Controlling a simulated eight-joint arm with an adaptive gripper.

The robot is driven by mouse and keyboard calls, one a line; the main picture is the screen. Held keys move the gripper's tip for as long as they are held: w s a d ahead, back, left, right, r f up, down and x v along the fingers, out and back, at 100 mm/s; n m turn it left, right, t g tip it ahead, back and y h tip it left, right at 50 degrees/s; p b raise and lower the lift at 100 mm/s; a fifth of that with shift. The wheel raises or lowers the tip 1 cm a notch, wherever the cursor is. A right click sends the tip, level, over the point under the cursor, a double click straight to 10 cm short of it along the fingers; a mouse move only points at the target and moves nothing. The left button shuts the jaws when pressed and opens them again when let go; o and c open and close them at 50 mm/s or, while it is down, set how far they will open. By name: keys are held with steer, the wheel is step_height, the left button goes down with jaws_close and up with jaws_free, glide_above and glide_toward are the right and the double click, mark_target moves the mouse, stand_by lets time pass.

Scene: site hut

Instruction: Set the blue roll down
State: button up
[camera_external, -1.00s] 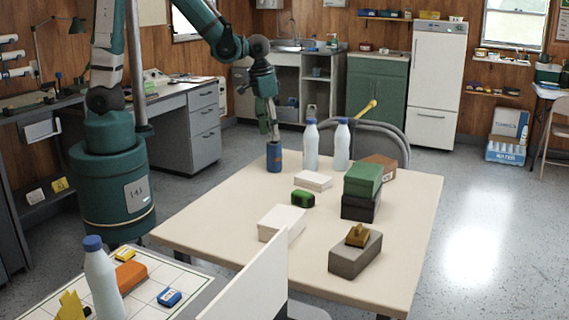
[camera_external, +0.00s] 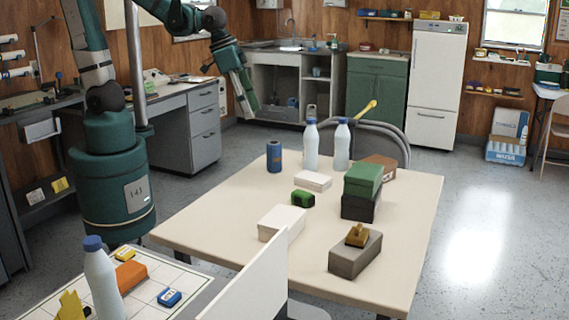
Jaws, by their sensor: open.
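The blue roll (camera_external: 274,158) stands upright on the cream table (camera_external: 215,220), near its far left edge. Its top end shows a brownish opening. My gripper (camera_external: 250,108) is up and to the left of the roll, beyond the table's far edge in the picture. It is open and empty, clear of the roll.
Right of the roll stand two white bottles with blue caps (camera_external: 311,146) (camera_external: 342,146). Nearby are a white box (camera_external: 312,181), a small green block (camera_external: 303,198) and a green box on a black one (camera_external: 362,180). The table's left front is clear.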

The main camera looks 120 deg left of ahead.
steer(key=s+d+r+m+t, duration=0.1)
steer(key=s+d+r, duration=0.1)
steer(key=d, duration=0.3)
steer(key=s+d+r+m+t+h, duration=0.1)
steer(key=s+d+r+m, duration=0.1)
steer(key=d, duration=0.3)
steer(key=s+d+r+m+t, duration=0.1)
steer(key=s+d+r+m, duration=0.1)
steer(key=d, duration=0.4)
steer(key=s+r, duration=0.1)
steer(key=s, duration=0.1)
steer(key=shift+s+r, duration=0.25)
steer(key=shift+s, duration=0.1)
